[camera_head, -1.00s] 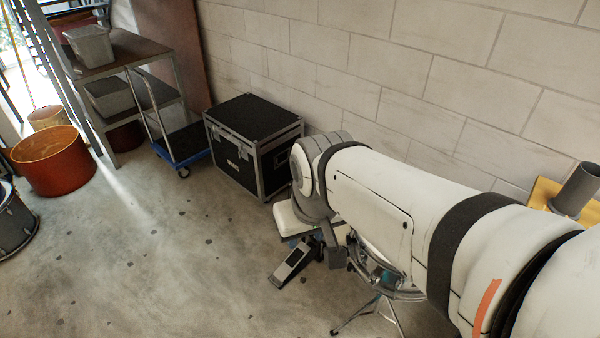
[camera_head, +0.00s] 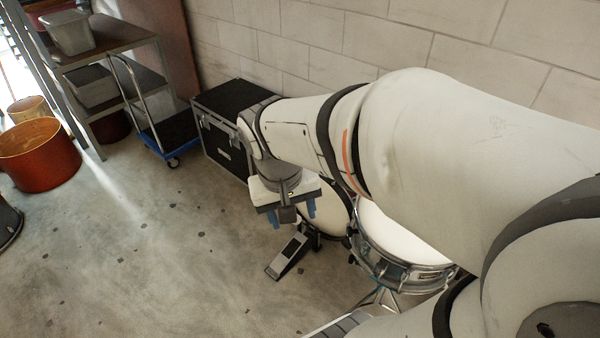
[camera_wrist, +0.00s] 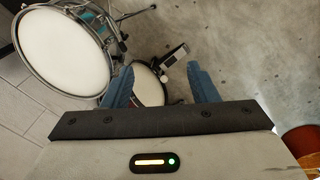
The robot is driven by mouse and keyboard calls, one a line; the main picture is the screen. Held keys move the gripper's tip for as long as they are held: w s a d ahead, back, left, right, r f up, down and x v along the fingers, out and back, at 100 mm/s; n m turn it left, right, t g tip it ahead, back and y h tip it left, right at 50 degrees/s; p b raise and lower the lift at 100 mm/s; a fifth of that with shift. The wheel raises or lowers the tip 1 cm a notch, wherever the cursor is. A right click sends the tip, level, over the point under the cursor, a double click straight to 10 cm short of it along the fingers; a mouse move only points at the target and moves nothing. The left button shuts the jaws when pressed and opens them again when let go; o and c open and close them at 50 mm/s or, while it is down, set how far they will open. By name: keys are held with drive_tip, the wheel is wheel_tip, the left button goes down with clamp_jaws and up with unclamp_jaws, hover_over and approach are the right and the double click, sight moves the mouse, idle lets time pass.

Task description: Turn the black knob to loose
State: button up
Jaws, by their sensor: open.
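The black knob cannot be made out in either view. A snare drum with a white head and silver hoop (camera_head: 405,238) stands on a stand at the lower right of the head view, partly hidden by my arm. In the wrist view the same snare drum (camera_wrist: 62,52) fills the upper left. My gripper (camera_head: 291,213) points down with its blue fingers apart, left of the snare drum and above the pedal. In the wrist view my gripper (camera_wrist: 160,87) is open and empty, with the snare drum beside its left finger.
A drum with a pale head (camera_wrist: 149,85) shows beyond my fingers, with a foot pedal (camera_head: 287,257) beside it. A black flight case (camera_head: 222,130) stands by the wall. Shelves, a blue trolley (camera_head: 172,140) and an orange drum (camera_head: 40,158) are at left. The floor's middle is clear.

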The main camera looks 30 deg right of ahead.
drive_tip(key=w+d+f+m+g+h+b, duration=0.2)
drive_tip(key=d+f+b, duration=0.1)
drive_tip(key=f, duration=0.3)
drive_tip(key=w+d+f+m+g+h+b, duration=0.2)
drive_tip(key=d+f+b, duration=0.1)
drive_tip(key=f, duration=0.3)
drive_tip(key=m+g+h+b, duration=0.3)
drive_tip(key=m+h+b, duration=0.4)
drive_tip(key=h+b, duration=0.6)
approach(351, 231)
drive_tip(key=w+d+y+b, duration=0.1)
drive_tip(key=w+y+b, duration=0.1)
drive_tip(key=x, duration=0.7)
drive_tip(key=shift+s+d, duration=0.3)
drive_tip(key=shift+r, duration=0.1)
drive_tip(key=c, duration=0.9)
drive_tip(key=shift+d, duration=0.15)
drive_tip(key=shift+c, duration=0.2)
drive_tip(key=shift+n, duration=0.3)
